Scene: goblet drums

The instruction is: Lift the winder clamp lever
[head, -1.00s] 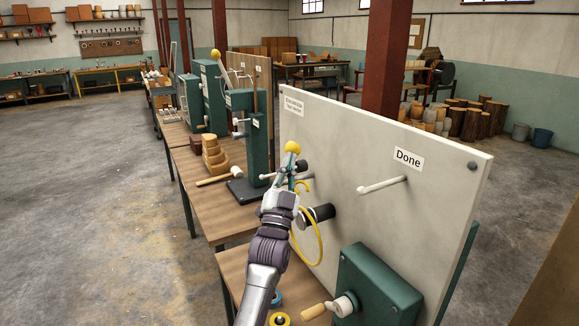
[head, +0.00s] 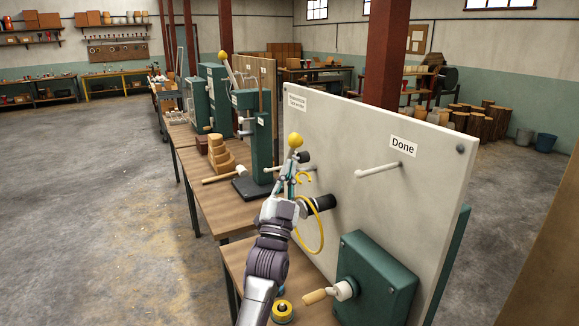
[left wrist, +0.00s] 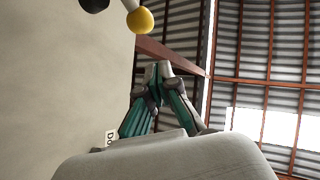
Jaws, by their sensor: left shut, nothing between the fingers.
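The winder clamp lever, with a yellow ball knob (head: 295,140) on a short light rod, stands upright at the left part of the pale board in the head view. A black hub (head: 304,157) sits beside it. The knob also shows at the top of the left wrist view (left wrist: 140,20), beyond and left of the fingers. My left gripper (head: 291,174) is shut and empty, just below the knob in the head view. Its teal fingertips (left wrist: 158,68) meet in the left wrist view. Whether they touch the lever cannot be told. My right gripper is not in view.
The upright board (head: 410,210) carries a white peg (head: 380,169), a "Done" label (head: 403,146), a black spool (head: 320,204) and a yellow hoop (head: 318,240). A green crank box (head: 375,280) stands in front.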

